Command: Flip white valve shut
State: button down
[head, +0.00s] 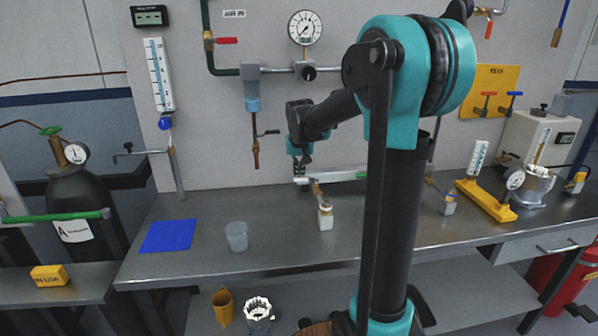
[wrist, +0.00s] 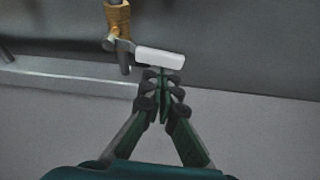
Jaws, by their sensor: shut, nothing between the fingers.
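The white valve has a white lever handle (wrist: 160,57) on a brass body (wrist: 118,20). In the wrist view the handle points sideways to the right of the body, across the line of the brass outlet. In the head view the small white handle (head: 301,181) sticks out left of the brass body (head: 317,190), above a small white block (head: 325,216) on the bench. My gripper (wrist: 162,76) is shut and empty, its fingertips right by the handle; I cannot tell whether they touch it. In the head view my gripper (head: 301,168) is just above the handle.
A clear beaker (head: 237,236) and blue mat (head: 168,236) are to the left on the steel bench. A wall pipe with a black-handled valve (head: 257,145) hangs nearby. The bench front is mostly clear.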

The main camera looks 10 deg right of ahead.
jog(key=shift+s+a+f, duration=0.1)
jog(key=shift+s+a, duration=0.05)
jog(key=shift+s, duration=0.7)
